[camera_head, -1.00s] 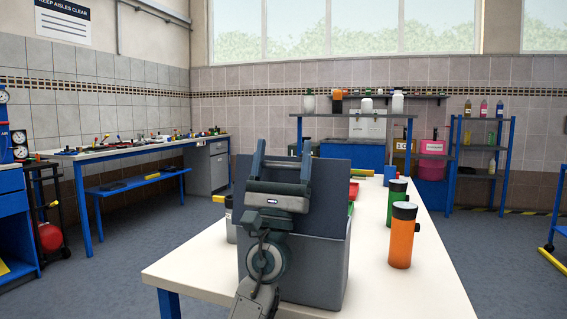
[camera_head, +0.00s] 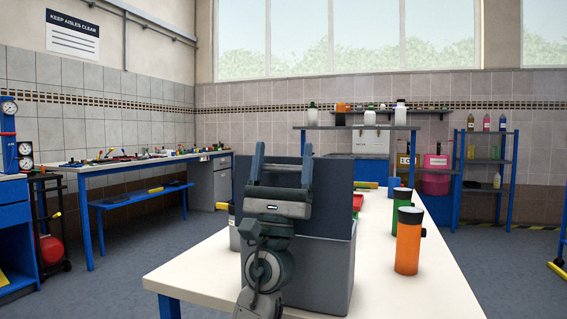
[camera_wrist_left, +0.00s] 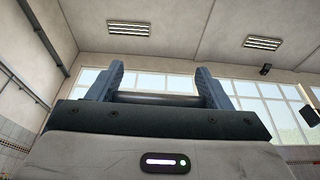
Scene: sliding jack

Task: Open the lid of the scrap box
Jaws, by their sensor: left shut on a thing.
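The scrap box (camera_head: 330,275) is a grey box on the near part of the white table in the head view. Its lid (camera_head: 335,195) shows as a darker flat panel standing steeply above the box body, facing me. My left gripper (camera_head: 281,165) is in front of the lid, fingers pointing up. It is shut on the lid, apparently at a thin grey bar between the fingers. In the left wrist view the fingers (camera_wrist_left: 158,88) stand apart with this bar (camera_wrist_left: 155,98) between them. The box's inside is hidden. My right gripper is not in view.
An orange bottle (camera_head: 408,245) and a green bottle (camera_head: 400,208) stand on the white table (camera_head: 445,290) to the right of the box. A grey container (camera_head: 234,235) is partly hidden at its left. The table's front right is clear.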

